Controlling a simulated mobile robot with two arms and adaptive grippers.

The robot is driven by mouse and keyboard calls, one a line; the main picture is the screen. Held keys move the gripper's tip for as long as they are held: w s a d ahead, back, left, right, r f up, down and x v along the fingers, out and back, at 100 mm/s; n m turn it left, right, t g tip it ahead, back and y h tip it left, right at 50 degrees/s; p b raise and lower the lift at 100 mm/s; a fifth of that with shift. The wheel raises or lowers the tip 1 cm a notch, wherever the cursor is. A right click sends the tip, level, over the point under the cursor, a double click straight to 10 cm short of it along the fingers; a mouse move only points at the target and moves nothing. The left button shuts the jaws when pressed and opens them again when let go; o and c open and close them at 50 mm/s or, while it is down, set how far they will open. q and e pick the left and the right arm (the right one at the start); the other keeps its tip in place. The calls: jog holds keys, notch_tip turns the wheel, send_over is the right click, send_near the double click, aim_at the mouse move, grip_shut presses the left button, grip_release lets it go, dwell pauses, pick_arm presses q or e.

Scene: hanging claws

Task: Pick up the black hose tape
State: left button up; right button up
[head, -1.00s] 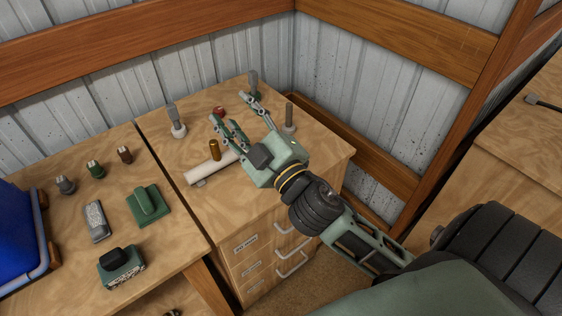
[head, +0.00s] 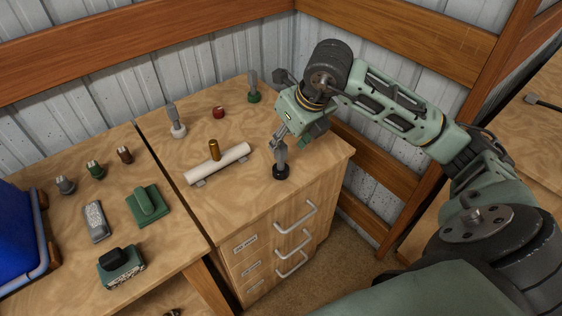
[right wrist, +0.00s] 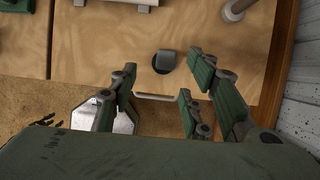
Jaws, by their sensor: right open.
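The black hose tape looks like a grey upright piece on a round black base (head: 281,172). It stands near the front right edge of the drawer cabinet's wooden top. In the right wrist view it shows from above as a dark piece (right wrist: 165,62), between and beyond the fingertips. My right gripper (head: 283,140) is open and empty, pointing down just above and behind this piece in the head view. The fingers overlap its top there, so I cannot tell whether they touch it. In the right wrist view the fingers (right wrist: 162,76) are spread apart. My left gripper is not in view.
Similar pieces with a white base (head: 178,131) and a green base (head: 254,97) stand behind. A white tube (head: 228,158), a brass cylinder (head: 214,148) and a red knob (head: 219,112) are left. A wooden rail (head: 375,160) runs close on the right.

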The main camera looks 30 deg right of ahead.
aim_at(284, 147)
jog(key=shift+d+f, duration=0.15)
jog(key=shift+d, duration=0.3)
jog(key=p+x, duration=0.3)
jog(key=x, duration=0.3)
jog(key=shift+w+f, duration=0.1)
jog(key=shift+f, duration=0.1)
jog(key=shift+w+f, duration=0.2)
jog(key=shift+f, duration=0.25)
grip_shut()
